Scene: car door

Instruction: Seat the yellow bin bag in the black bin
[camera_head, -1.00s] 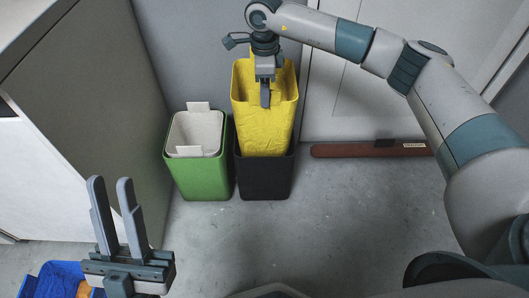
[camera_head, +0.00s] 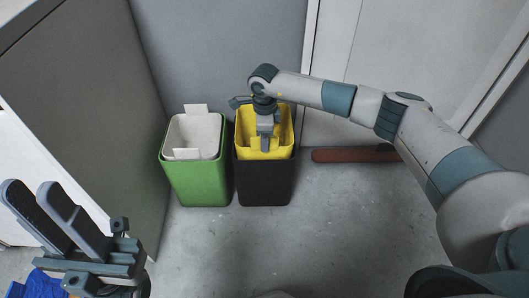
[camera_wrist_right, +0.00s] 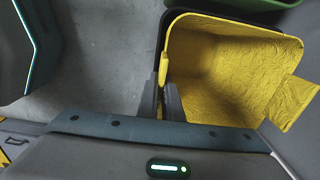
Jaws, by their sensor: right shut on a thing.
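The yellow bin bag (camera_head: 283,130) sits inside the black bin (camera_head: 265,182), with only its upper part and rim showing above the bin's rim. It is open at the top, and its hollow inside shows in the right wrist view (camera_wrist_right: 225,70). My right gripper (camera_head: 265,143) is at the bag's near side, shut on the bag's edge. In the right wrist view its fingers (camera_wrist_right: 167,100) meet at the yellow rim. My left gripper (camera_head: 50,215) is at the lower left, its two fingers apart and empty, far from the bins.
A green bin (camera_head: 195,180) with a white liner (camera_head: 193,134) stands directly left of the black bin. A reddish-brown bar (camera_head: 350,155) lies on the floor by the door. A blue container (camera_head: 40,285) is at the lower left. The floor in front is clear.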

